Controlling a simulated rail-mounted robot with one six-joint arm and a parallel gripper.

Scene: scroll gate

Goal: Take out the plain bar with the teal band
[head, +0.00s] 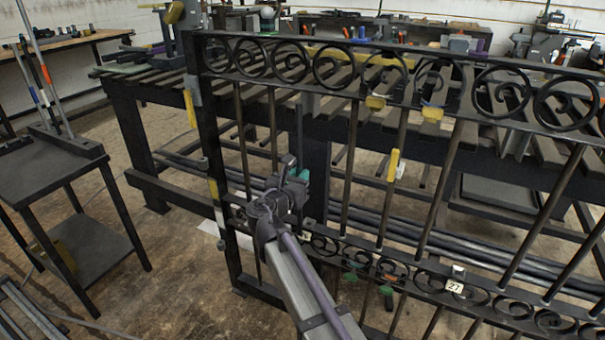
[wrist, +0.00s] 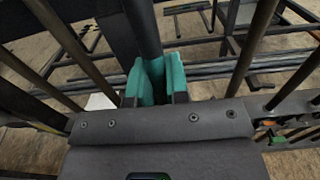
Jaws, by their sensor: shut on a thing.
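The dark scroll gate (head: 300,62) stands upright across the head view, with rows of scrolls and several plain upright bars. My gripper (head: 294,182) is at the lower left part of the gate. In the wrist view its teal fingers (wrist: 156,78) are closed around a dark plain bar (wrist: 144,28). This bar runs up from the fingers and also shows above my gripper in the head view (head: 299,132). Teal shows between the fingers, but I cannot tell a band on the bar from the teal fingers. The bar's lower end is hidden by my gripper.
Neighbouring gate bars (wrist: 252,45) stand close on both sides. A slatted bench (head: 160,107) is behind the gate, with long pipes (head: 420,240) low down. A yellow clip (head: 394,163) is on another bar. A small dark table (head: 50,170) stands at left.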

